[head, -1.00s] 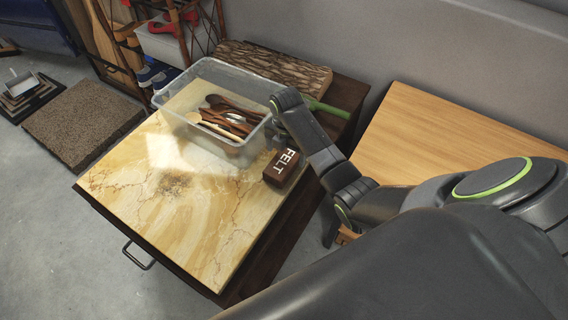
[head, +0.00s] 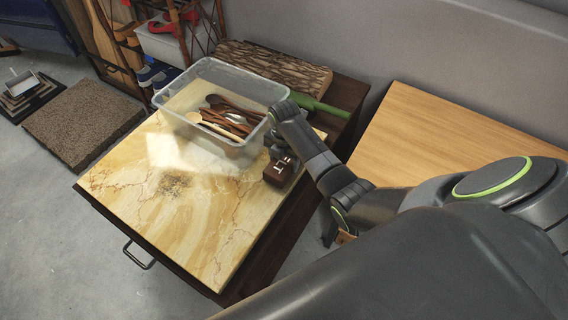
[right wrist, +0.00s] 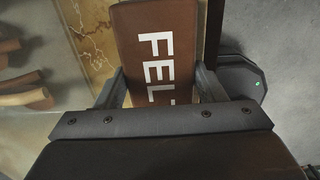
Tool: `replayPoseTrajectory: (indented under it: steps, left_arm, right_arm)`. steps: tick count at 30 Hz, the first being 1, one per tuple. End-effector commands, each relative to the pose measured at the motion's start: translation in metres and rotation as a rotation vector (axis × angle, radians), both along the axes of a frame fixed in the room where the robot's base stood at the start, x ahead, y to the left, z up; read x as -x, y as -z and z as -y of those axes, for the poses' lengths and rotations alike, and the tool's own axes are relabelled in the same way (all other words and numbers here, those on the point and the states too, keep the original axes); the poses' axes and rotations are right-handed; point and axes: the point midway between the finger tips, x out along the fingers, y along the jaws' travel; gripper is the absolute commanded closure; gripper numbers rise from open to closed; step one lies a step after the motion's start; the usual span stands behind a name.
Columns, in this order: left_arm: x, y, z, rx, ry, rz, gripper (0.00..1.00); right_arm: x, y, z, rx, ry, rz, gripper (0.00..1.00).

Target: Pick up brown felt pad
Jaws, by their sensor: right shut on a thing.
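The brown felt pad (head: 279,170) is a small dark brown block with white "FELT" lettering, at the right edge of the marble-topped cabinet. It fills the middle of the right wrist view (right wrist: 156,50), where its near end is hidden behind my gripper's body. My right gripper (head: 281,152) is at the pad, with one finger on each side of it in the right wrist view (right wrist: 160,88), shut on it. The pad is at or just above the marble top; I cannot tell whether it touches. My left gripper is not in view.
A clear plastic bin (head: 205,125) with wooden utensils stands just left of the pad. A green bottle-like object (head: 320,106) and a log-like block (head: 275,68) lie behind. A wooden table (head: 450,140) is at the right. The marble top's (head: 205,215) front is clear.

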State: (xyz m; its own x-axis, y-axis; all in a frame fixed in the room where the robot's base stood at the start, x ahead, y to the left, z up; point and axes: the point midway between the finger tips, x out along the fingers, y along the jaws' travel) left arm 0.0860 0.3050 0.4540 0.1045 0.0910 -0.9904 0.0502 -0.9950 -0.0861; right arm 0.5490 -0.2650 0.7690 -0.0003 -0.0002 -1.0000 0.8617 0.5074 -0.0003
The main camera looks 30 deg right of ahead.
Motion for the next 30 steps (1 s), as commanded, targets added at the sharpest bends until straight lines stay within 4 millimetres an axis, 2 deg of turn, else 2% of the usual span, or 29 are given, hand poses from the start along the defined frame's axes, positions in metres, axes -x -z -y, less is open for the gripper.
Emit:
replayPoseTrajectory:
  steps: [8,21,25,30]
  left_arm:
    - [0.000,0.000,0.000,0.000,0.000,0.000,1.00]
    - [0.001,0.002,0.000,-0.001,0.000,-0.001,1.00]
    - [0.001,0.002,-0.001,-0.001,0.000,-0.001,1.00]
    - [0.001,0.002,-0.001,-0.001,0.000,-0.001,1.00]
  right_arm:
    - [-0.001,-0.007,0.000,0.000,0.000,0.004,0.60]
    - [-0.001,-0.084,0.000,0.001,0.000,0.004,0.60]
    - [-0.001,-0.097,0.000,0.001,0.000,0.003,0.60]
    - [-0.001,-0.101,0.000,-0.001,0.000,0.001,0.60]
